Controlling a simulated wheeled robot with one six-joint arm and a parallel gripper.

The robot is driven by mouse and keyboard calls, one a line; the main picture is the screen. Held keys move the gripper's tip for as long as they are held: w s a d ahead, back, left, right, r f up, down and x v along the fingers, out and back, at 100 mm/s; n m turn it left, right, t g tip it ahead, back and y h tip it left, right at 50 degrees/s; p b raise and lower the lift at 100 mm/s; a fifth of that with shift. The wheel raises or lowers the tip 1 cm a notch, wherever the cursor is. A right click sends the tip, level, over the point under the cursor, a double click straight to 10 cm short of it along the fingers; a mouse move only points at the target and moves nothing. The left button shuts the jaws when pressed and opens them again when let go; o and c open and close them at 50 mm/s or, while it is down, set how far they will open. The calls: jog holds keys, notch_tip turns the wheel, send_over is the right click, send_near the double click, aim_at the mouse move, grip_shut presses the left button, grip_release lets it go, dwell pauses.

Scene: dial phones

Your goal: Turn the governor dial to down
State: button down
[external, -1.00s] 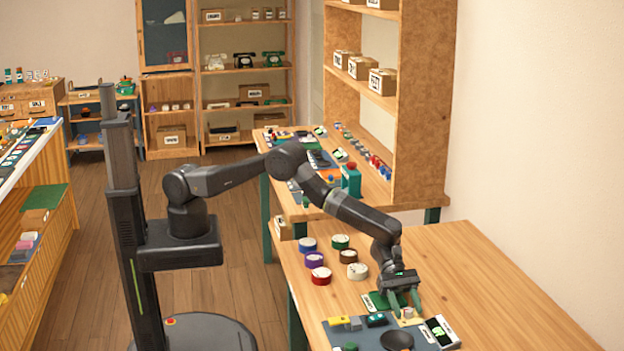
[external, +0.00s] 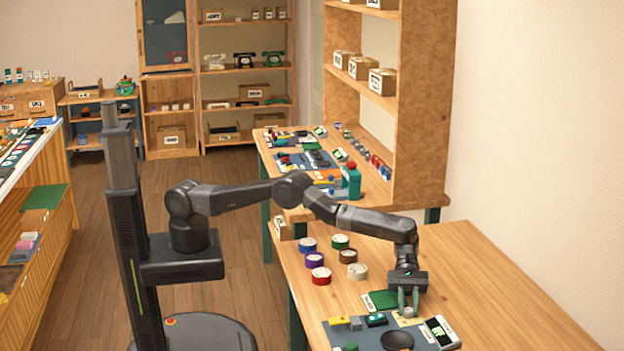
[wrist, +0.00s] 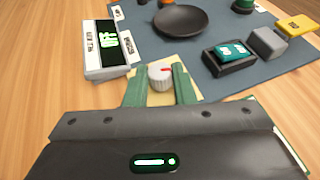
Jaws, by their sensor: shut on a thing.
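A small white dial knob with a red mark (wrist: 160,78) sits on a pale yellow plate (wrist: 152,101). It is taken as the governor dial; no name is readable on it. In the wrist view its red mark points to the right. My gripper (wrist: 160,84) has its two green fingers on either side of the knob, shut on it. In the external view my gripper (external: 409,303) points down at the plate, and the knob shows small and grey between and below the fingers. My fingers hide part of the plate; I cannot read any position marks.
A device with a lit green display (wrist: 108,42) stands left of the knob. A blue-grey mat (wrist: 222,92) holds a dark dish (wrist: 183,19), a black box with a teal top (wrist: 230,56), a grey block (wrist: 268,43) and a yellow block (wrist: 296,26). Several coloured round tins (external: 314,260) stand farther back.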

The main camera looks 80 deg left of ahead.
jog(key=shift+w+r+m+g+b, duration=0.1)
jog(key=shift+m+g+b, duration=0.3)
jog(key=shift+m, duration=0.1)
jog(key=c, duration=1.2)
grip_release()
jog(key=shift+d, duration=0.1)
jog(key=b+v, duration=0.1)
jog(key=v, duration=1.2)
jog(key=shift+w+a+r, duration=0.2)
jog(key=shift+a+r, duration=0.05)
jog(key=shift+r, duration=0.1)
